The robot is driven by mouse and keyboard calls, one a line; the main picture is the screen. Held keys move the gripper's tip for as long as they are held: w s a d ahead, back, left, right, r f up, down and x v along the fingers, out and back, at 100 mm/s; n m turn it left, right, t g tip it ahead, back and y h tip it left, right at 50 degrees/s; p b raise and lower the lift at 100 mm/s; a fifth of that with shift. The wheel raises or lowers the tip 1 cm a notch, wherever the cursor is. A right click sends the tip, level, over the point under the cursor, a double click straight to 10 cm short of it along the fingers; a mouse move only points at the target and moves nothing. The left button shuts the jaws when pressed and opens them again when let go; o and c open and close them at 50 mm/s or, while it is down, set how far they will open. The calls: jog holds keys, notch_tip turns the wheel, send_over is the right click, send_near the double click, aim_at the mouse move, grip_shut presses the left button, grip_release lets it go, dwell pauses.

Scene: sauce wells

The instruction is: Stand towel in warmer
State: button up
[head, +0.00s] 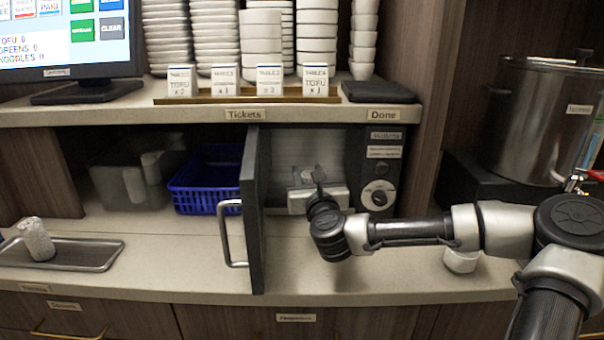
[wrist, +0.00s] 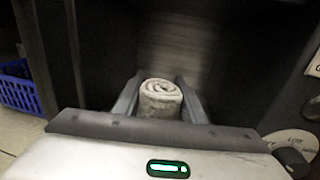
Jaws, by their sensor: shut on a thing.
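A rolled grey-white towel (wrist: 160,98) stands upright between the two fingers of my gripper (wrist: 160,88), with its spiral end facing up. My gripper is shut on it, at the warmer's opening. The warmer (head: 384,152) is a dark box with a dial panel on its right side. Its door (head: 254,210) stands open at the left, with a metal handle. In the head view my wrist hides part of the opening. Whether the towel's base touches the warmer floor cannot be told. Another rolled towel (head: 37,240) stands on a metal tray (head: 95,250) at the left.
A blue basket (head: 207,180) sits left of the open door. A small white cup (head: 461,260) is on the counter at the right, beneath my arm. A shelf (head: 200,115) with tickets and stacked bowls runs above the warmer. A large metal pot (head: 545,120) stands at far right.

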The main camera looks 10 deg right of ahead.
jog(key=w+b, duration=0.1)
jog(key=w, duration=1.2)
jog(key=shift+d, duration=0.15)
jog(key=w, duration=0.3)
jog(key=shift+b, duration=0.4)
jog(key=shift+f, duration=0.65)
jog(key=shift+d+f, duration=0.1)
jog(key=shift+s+b, duration=0.1)
jog(key=shift+b, duration=0.2)
jog(key=shift+f, duration=0.15)
jog(key=o, duration=1.1)
jog(key=shift+o, duration=0.2)
